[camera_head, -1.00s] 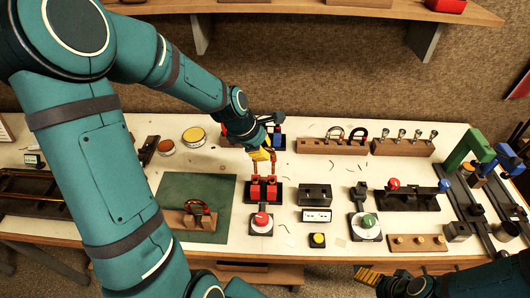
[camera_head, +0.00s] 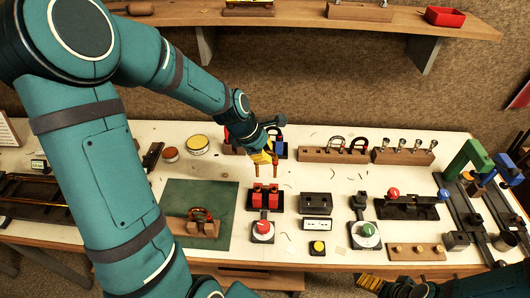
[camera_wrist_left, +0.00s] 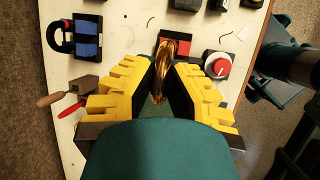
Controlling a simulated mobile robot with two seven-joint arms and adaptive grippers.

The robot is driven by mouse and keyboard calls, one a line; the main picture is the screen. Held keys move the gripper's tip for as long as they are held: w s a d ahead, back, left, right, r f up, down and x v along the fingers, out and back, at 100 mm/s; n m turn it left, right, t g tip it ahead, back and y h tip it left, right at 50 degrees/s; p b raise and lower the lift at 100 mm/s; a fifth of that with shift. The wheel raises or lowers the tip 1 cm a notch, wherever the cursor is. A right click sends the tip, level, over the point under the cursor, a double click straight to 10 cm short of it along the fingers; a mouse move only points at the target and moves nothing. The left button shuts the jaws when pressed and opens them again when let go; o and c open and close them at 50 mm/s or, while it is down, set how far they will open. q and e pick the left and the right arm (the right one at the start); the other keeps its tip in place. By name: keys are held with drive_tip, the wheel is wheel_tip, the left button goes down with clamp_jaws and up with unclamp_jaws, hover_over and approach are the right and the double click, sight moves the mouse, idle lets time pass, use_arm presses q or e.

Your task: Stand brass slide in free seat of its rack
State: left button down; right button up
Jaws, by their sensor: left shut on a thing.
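My left gripper (camera_head: 262,158) is shut on a U-shaped brass slide (camera_head: 275,171). The slide's two legs hang down, with their ends a little above the red-block fixture (camera_head: 265,199). In the left wrist view the slide (camera_wrist_left: 164,66) shows between the yellow fingers of the left gripper (camera_wrist_left: 160,90). The wooden slide rack (camera_head: 318,155) stands at the back, right of the gripper. My right gripper (camera_head: 369,282) is at the bottom edge, partly cut off.
A rack of several mouthpieces (camera_head: 402,157) stands right of the slide rack. A blue-block fixture (camera_head: 281,150) is behind my left gripper. A green mat (camera_head: 190,190) with a wooden stand (camera_head: 195,229) lies to the left. The bench between fixture and slide rack is mostly clear.

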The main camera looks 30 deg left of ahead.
use_arm(q)
drive_tip(key=shift+r, duration=2.75)
use_arm(e)
drive_tip(key=shift+r, duration=0.4)
